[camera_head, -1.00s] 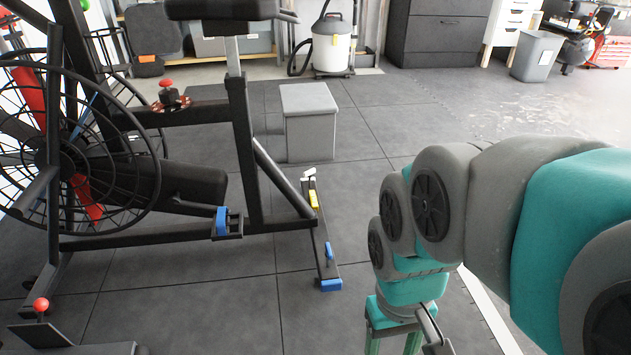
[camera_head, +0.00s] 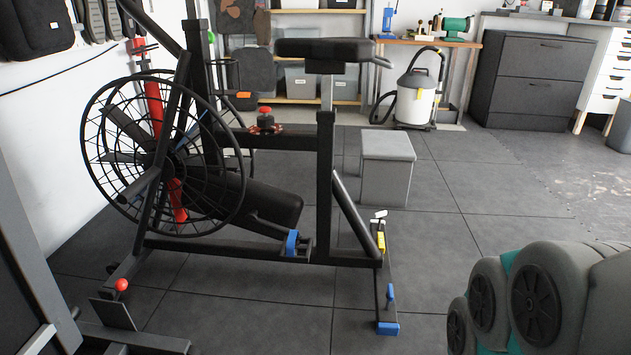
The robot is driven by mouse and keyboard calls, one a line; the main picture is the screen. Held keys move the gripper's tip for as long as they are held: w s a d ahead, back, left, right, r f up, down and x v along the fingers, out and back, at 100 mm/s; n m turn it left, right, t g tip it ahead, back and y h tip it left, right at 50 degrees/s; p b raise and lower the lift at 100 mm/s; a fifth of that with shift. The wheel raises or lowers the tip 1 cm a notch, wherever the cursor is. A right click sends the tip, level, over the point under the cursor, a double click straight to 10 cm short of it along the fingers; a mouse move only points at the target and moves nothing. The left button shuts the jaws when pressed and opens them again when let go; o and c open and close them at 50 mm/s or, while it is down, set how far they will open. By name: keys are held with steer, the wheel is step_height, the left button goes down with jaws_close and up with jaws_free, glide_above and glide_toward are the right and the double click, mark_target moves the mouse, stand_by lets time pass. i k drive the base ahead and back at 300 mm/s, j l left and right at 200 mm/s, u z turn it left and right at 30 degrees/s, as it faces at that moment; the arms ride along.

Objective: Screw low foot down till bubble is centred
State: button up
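A black exercise bike (camera_head: 325,190) with a large caged fan wheel (camera_head: 165,155) stands on the dark tiled floor. Its rear crossbar (camera_head: 386,270) is at the right end of the frame. A yellow piece (camera_head: 381,242), perhaps the bubble level, sits on this bar; its bubble is too small to read. A blue foot (camera_head: 388,328) is at the bar's near end, with a blue part (camera_head: 390,292) above it. A white piece (camera_head: 379,214) shows at the far end. My arm is at lower right; my gripper is out of view.
A grey box (camera_head: 387,170) stands behind the bike's rear. A vacuum cleaner (camera_head: 415,95), a workbench and dark drawers (camera_head: 530,80) line the back.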

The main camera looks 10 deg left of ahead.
mark_target(380, 215)
steer(key=i, duration=1)
steer(key=k, duration=1)
steer(key=i+u, duration=0.2)
steer(key=i, duration=0.45)
steer(key=i+l+u, duration=0.2)
steer(key=i, duration=0.4)
